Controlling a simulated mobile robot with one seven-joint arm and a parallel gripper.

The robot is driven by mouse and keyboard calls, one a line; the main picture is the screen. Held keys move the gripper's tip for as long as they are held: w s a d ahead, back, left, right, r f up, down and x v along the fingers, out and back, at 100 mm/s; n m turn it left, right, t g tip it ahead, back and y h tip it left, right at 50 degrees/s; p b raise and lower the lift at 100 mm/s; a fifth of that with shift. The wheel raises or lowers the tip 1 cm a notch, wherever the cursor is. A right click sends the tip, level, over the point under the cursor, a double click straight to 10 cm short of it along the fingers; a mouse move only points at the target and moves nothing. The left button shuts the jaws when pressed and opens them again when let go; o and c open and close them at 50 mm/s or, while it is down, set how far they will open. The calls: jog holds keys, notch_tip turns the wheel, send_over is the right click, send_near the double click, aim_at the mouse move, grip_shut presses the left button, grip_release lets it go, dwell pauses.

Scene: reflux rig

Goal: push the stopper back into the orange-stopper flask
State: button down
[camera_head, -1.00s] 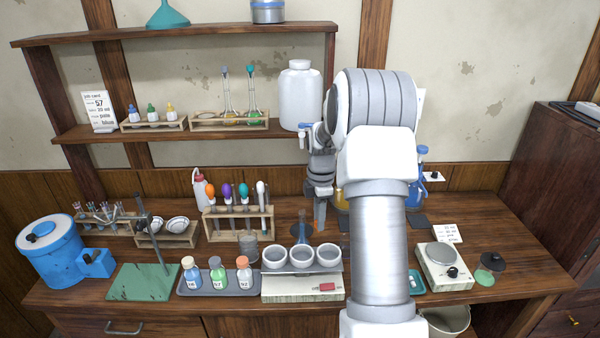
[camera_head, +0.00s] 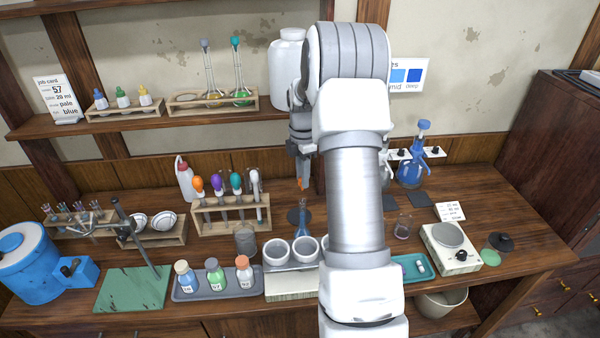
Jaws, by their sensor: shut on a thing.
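A small flask (camera_head: 303,220) with blue liquid and a narrow neck stands upright near the middle of the bench, just behind the white cups. No stopper shows in its mouth. My gripper (camera_head: 302,180) points down above the flask, shut on the orange stopper (camera_head: 303,184), only a bit of which shows between the fingertips. The stopper appears just above the neck, with a small gap in the picture. I cannot tell how well they line up in depth.
A test-tube rack (camera_head: 230,214) with coloured tops stands left of the flask. White cups (camera_head: 277,250) are close in front. A blue stoppered flask (camera_head: 411,172) stands back right. My arm hides the bench just right of the flask.

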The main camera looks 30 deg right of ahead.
jog(key=shift+f+b, duration=1.05)
jog(key=shift+f, duration=0.75)
jog(key=shift+f+b, duration=0.3)
jog(key=shift+f, duration=0.2)
jog(key=shift+f+b, duration=0.35)
jog(key=shift+f, duration=0.15)
dwell(0.4)
jog(key=c, duration=0.6)
grip_release()
jog(key=shift+r, duration=0.15)
